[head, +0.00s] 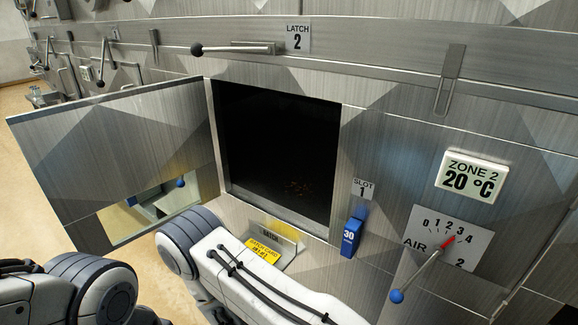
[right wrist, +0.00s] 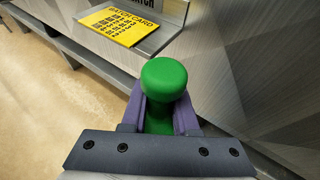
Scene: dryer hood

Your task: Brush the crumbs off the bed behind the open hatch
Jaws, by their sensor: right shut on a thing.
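The hatch door (head: 120,150) stands swung open to the left of a square dark opening (head: 275,140). The handle is outside, near the card ledge. In the head view my right arm lies in front of the panel below the opening. My left gripper is not in view.
A yellow batch card (head: 262,248) sits on a metal ledge below the opening, also in the right wrist view (right wrist: 135,25). A blue slot tag (head: 352,236) and an air lever (head: 420,275) are to the right. A latch handle (head: 235,49) is above.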

